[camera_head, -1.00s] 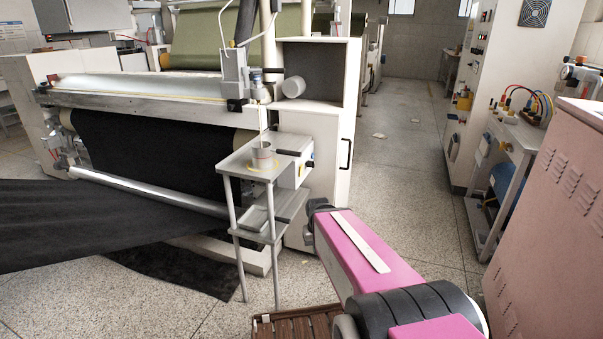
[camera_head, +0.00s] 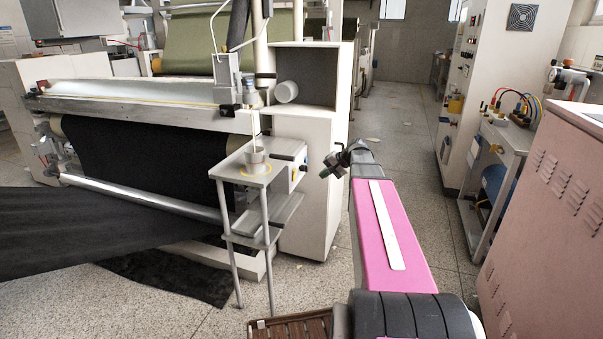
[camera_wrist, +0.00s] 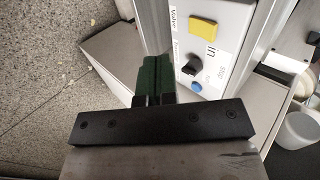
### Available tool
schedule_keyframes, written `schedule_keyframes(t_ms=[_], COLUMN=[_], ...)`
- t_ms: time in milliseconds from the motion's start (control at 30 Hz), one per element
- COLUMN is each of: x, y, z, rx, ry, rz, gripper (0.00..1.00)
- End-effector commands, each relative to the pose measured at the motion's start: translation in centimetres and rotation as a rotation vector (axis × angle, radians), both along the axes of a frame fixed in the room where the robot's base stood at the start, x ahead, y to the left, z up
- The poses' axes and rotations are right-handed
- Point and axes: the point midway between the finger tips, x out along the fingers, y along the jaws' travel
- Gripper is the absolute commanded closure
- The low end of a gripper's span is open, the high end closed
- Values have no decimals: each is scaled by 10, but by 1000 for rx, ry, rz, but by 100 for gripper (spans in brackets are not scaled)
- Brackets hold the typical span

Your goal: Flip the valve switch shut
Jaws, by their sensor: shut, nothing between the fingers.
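A white control box (camera_wrist: 225,40) with a label reading "Valve" fills the upper right of the wrist view. It carries a yellow button (camera_wrist: 202,32), a small black switch (camera_wrist: 190,69) and a blue button (camera_wrist: 196,86). I cannot tell which way the switch is set. My gripper (camera_wrist: 155,62) is shut and empty, its green fingers just left of the box and switch; contact is unclear. In the head view my gripper (camera_head: 327,172) is right of the control box (camera_head: 296,175), which sits at the right side of a small metal stand.
The metal stand (camera_head: 232,168) holds a grey cup (camera_head: 256,162). Behind it is the large machine (camera_head: 312,195) with black fabric (camera_head: 140,155). A pink cabinet (camera_head: 550,230) and a control panel (camera_head: 470,100) are on the right.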

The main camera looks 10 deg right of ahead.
Motion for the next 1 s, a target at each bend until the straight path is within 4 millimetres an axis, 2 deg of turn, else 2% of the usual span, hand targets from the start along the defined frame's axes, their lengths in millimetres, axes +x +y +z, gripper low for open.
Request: schedule_keyframes(t_ms=[33,133,367,700,1000], x=[11,18,21,24,43], y=[-10,-19,-23,-19,14], z=[12,27,36,31,1], rx=[28,66,91,89,88], ry=[-13,-32,-41,-40,-39], rz=[-12,-26,-34,-32,-31], gripper=[100,100,100,100,100])
